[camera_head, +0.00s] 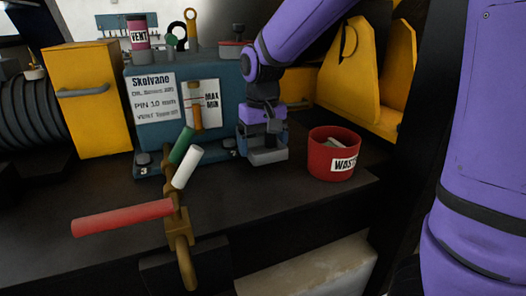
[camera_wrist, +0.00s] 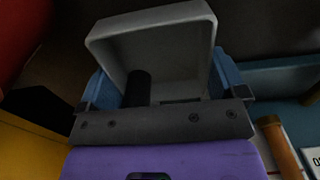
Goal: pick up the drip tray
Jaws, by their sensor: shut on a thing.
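The drip tray (camera_wrist: 151,22) is a light grey open box with rounded corners. In the wrist view it sits between the blue fingers of my gripper (camera_wrist: 160,88), which is shut on it. A dark cylinder (camera_wrist: 138,88) shows inside or in front of the tray; I cannot tell which. In the head view my gripper (camera_head: 263,140) points down at the right front of the teal machine (camera_head: 222,88), and the grey tray (camera_head: 268,156) shows at its lower end. Whether the tray touches the bench cannot be told.
A red waste bin (camera_head: 333,165) stands right of my gripper. A yellow cabinet (camera_head: 90,100) is at left, yellow brackets (camera_head: 350,68) behind right.

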